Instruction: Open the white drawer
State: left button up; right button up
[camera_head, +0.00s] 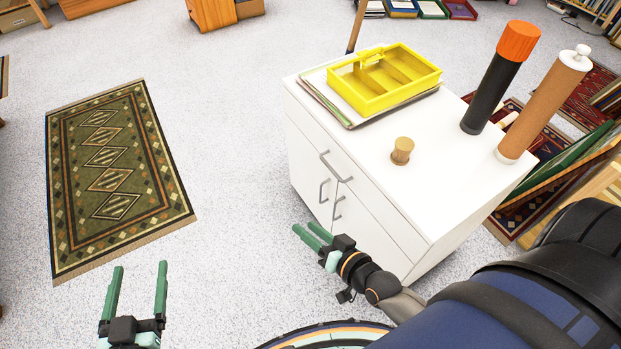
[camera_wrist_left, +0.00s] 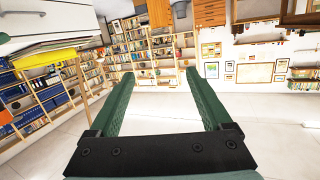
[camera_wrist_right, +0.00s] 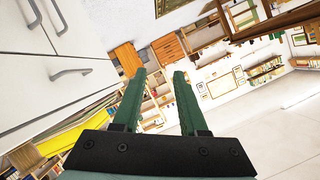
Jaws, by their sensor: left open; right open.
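The white drawer (camera_head: 372,187) is the upper front of a white cabinet in the head view, with a grey bar handle (camera_head: 334,168) along it. Two cabinet doors with grey handles (camera_head: 323,191) are below it. The drawer looks shut. My right gripper (camera_head: 308,236) is open and empty, in front of the cabinet doors, below the drawer handle and apart from it. The right wrist view shows the white fronts and grey handles (camera_wrist_right: 70,72) at upper left, outside the fingers. My left gripper (camera_head: 139,270) is open and empty over the floor at lower left, well away from the cabinet.
On the cabinet top (camera_head: 440,165) are a yellow divided tray (camera_head: 372,92) on papers, a small wooden knob-shaped piece (camera_head: 402,150), a black tube with orange cap (camera_head: 497,85) and a brown cylinder (camera_head: 540,112). A green patterned rug (camera_head: 112,180) lies left. Floor between rug and cabinet is clear.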

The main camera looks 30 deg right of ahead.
jog(key=w+d+f+m+t+h+b, duration=0.2)
jog(key=w+d+f+m+t+b, duration=0.1)
jog(key=w+d+f+m+b, duration=0.4)
jog(key=m+t+h+b, duration=0.1)
jog(key=m+h+b, duration=0.6)
jog(key=m+b, duration=0.25)
send_near(330, 167)
pick_arm(q)
jog(key=s+d+r+m+t+h+b, duration=0.3)
jog(key=s+r+m+t+h, duration=0.3)
jog(key=h, duration=0.5)
jog(key=shift+s+d+r+m, duration=0.3)
jog(key=shift+r+m, duration=0.6)
pick_arm(e)
jog(key=shift+n, duration=0.45)
jog(key=x, duration=1)
jog(key=shift+f, duration=0.25)
jog(key=shift+c, duration=0.3)
grip_shut()
